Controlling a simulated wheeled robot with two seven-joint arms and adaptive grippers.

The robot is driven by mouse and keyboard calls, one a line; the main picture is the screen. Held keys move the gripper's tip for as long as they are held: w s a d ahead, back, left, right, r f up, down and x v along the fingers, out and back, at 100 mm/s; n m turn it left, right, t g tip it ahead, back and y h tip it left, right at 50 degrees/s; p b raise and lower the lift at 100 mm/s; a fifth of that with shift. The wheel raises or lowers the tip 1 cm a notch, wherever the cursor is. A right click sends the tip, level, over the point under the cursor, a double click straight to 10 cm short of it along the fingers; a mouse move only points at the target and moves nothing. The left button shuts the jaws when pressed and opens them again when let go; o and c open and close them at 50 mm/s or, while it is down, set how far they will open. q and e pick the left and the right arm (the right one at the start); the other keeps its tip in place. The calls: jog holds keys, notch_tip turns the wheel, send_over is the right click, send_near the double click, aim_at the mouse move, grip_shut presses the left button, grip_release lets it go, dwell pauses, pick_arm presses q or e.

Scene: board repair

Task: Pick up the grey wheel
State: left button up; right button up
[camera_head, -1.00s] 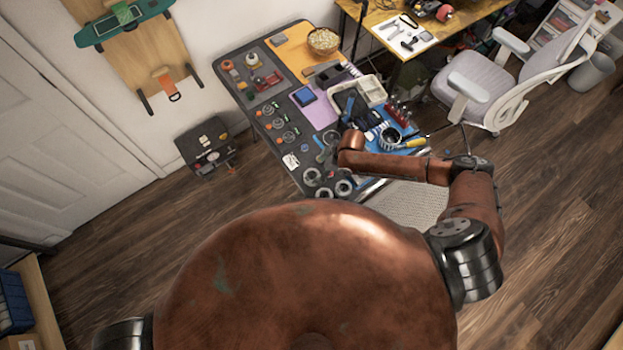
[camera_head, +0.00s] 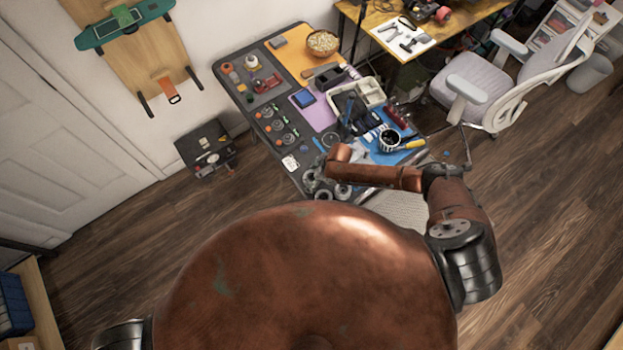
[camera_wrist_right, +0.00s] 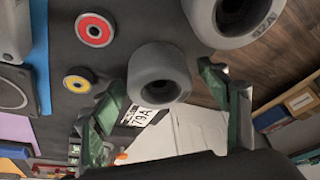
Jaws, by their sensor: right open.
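In the right wrist view a grey wheel (camera_wrist_right: 158,70) lies near the middle, between the green fingers of my right gripper (camera_wrist_right: 163,82). The fingers are apart, with a gap visible on the right; I cannot tell if either touches the wheel. A second grey wheel (camera_wrist_right: 238,18) is close by at the top, cut off by the frame. In the head view my right gripper (camera_head: 318,172) is small and dark over the near corner of the workbench, beside grey wheels (camera_head: 343,191). My left gripper is not in view.
Red and yellow ringed discs (camera_wrist_right: 95,29) lie near the wheel. An office chair (camera_head: 475,85) stands at the right.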

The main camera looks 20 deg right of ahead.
jog(key=shift+c, duration=0.5)
jog(key=c, duration=1.2)
jog(key=shift+c, duration=0.2)
